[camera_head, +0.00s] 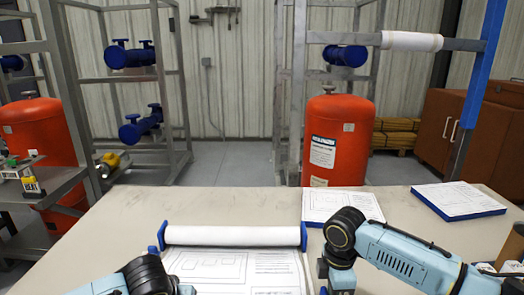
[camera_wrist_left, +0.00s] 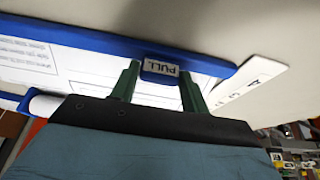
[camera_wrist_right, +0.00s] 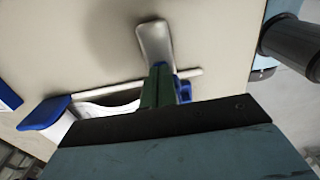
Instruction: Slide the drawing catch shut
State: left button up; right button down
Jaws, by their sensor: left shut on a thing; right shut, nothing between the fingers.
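A drawing sheet (camera_head: 235,268) lies on the table beneath a white roller (camera_head: 235,236) with blue end pieces. In the left wrist view, my left gripper (camera_wrist_left: 158,90) is shut on a blue tab marked PULL (camera_wrist_left: 160,70), on the blue edge bar (camera_wrist_left: 75,38) of the drawing. In the right wrist view, my right gripper (camera_wrist_right: 160,85) is shut and empty. Its fingertips are close to a flat pale metal piece (camera_wrist_right: 154,45) and a small blue part (camera_wrist_right: 183,88); I cannot tell whether they touch or which is the catch. In the head view, both sets of fingers are out of sight.
The table (camera_head: 130,215) is clear to the left. A sheet stack (camera_head: 340,206) and a blue-edged pad (camera_head: 460,200) lie at the back and right. Red tanks (camera_head: 337,140) and metal racks (camera_head: 182,70) stand beyond the table. A dark cylinder (camera_wrist_right: 292,45) shows at the right wrist view's edge.

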pick_arm(q)
jog(key=shift+s+f, duration=0.2)
jog(key=shift+f, duration=0.05)
pick_arm(e)
jog(key=shift+r, duration=0.1)
notch_tip(320, 180, up, 9)
dwell(1.0)
pick_arm(q)
jog(key=shift+w, duration=0.3)
dwell(0.5)
jog(key=o, duration=0.9)
jog(key=shift+w+r, duration=0.1)
jog(key=shift+r, duration=0.05)
jog(key=shift+r, duration=0.15)
jog(key=shift+r, duration=3.95)
